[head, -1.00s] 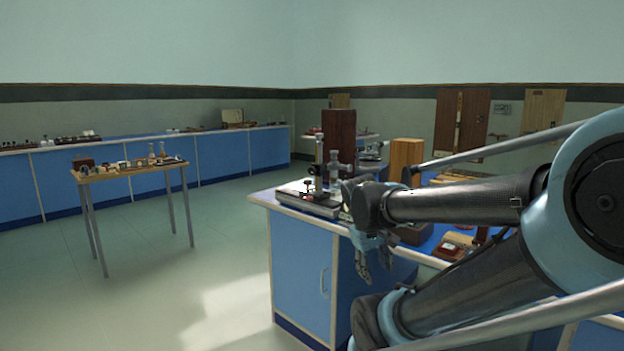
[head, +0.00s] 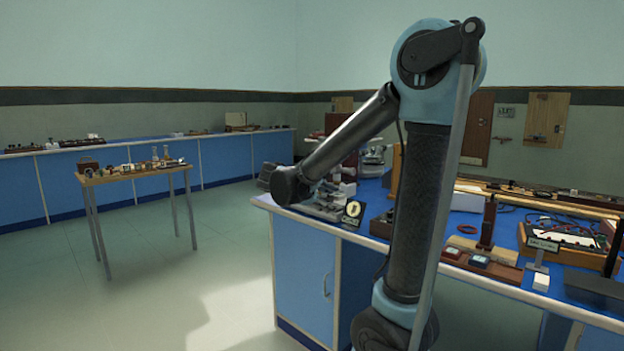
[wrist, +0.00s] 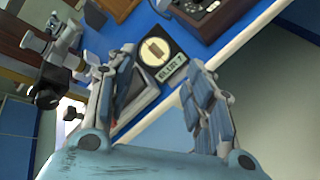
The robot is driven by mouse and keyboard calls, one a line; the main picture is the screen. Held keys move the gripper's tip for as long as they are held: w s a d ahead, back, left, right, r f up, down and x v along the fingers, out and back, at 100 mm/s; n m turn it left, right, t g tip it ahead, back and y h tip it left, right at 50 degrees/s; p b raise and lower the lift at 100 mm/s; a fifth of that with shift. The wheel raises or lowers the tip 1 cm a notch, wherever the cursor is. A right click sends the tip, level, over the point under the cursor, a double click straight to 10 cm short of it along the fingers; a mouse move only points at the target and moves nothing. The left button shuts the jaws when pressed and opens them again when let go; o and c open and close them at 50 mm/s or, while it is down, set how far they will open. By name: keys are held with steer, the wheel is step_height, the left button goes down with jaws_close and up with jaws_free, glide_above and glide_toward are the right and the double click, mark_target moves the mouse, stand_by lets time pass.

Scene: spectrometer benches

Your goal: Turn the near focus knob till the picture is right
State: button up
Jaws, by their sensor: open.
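A grey metal optical instrument (head: 330,200) stands at the bench's left end in the head view, partly hidden by my arm. In the wrist view, a grey and black instrument part (wrist: 50,85) lies left of my gripper (wrist: 157,64). A small black knob-like piece (wrist: 71,113) shows beside the left finger; I cannot tell if it is the near focus knob. My gripper is open and empty, its fingers apart from the instrument's dark parts as far as I see. A black-framed picture display (wrist: 158,52) with a pale disc and brown blurred patch shows beyond the fingertips; it also shows in the head view (head: 352,213).
The blue bench (head: 505,222) carries meters, boxes and a red-brown tray at right. A dark box (wrist: 210,15) lies near the display in the wrist view. A small side table (head: 135,173) stands at left. The floor between is clear.

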steer(key=w+a+r+n+t+h, duration=0.1)
steer(key=w+a+r+n+t, duration=0.15)
steer(key=a, duration=0.65)
steer(key=w+a+r+n+t+h, duration=0.1)
steer(key=w+a+r+n+t, duration=0.15)
steer(key=a, duration=0.65)
steer(key=x, duration=1.7)
steer(key=shift+s+d+f+m, duration=0.25)
steer(key=shift+f+m, duration=0.05)
steer(key=c, duration=1.1)
